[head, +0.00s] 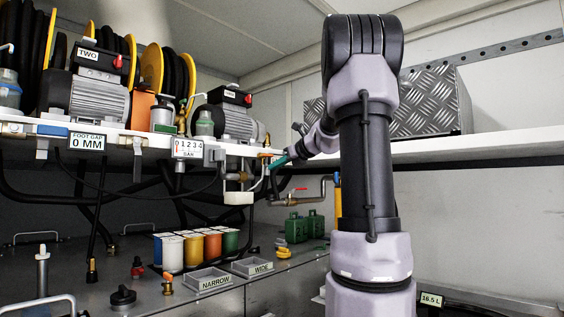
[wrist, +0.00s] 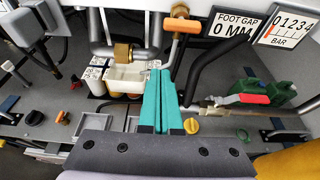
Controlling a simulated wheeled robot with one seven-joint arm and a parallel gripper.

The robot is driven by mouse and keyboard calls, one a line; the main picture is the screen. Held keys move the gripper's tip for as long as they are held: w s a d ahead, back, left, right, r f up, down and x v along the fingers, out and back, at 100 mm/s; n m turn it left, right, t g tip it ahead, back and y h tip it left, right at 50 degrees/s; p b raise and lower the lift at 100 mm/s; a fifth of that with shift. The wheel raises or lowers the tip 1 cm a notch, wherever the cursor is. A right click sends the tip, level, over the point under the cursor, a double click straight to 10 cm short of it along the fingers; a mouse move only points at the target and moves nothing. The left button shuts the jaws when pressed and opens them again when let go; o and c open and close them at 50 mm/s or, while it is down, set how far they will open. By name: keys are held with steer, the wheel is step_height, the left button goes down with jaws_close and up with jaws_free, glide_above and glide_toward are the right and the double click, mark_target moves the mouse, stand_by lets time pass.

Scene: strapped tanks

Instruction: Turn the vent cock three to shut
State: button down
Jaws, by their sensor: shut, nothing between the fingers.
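No readable label for vent cock three shows, so I cannot tell for certain which fitting it is. A small orange handle (wrist: 182,25) on a pipe hangs under the shelf edge in the wrist view. A brass fitting (wrist: 122,52) sits left of it, above a white cup (wrist: 130,77). My gripper (wrist: 160,73) has its teal fingers together and empty. The fingertips appear below the orange handle in the picture, with a visible gap. In the head view my gripper (head: 274,165) is by the shelf's front edge, beside pipework; contact there cannot be told.
A red-handled valve (wrist: 241,98) sits on a pipe to the right. Display panels (wrist: 233,24) hang at upper right. Motor units (head: 228,115) and hose reels stand on the shelf. Coloured cans (head: 172,252) and trays (head: 208,279) stand on the bench below.

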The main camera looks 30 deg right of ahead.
mark_target(268, 156)
steer(key=w+r, duration=0.1)
steer(key=w, duration=0.1)
steer(key=w+a+r, duration=0.1)
steer(key=shift+w+a+r, duration=0.2)
steer(key=shift+w+r, duration=0.15)
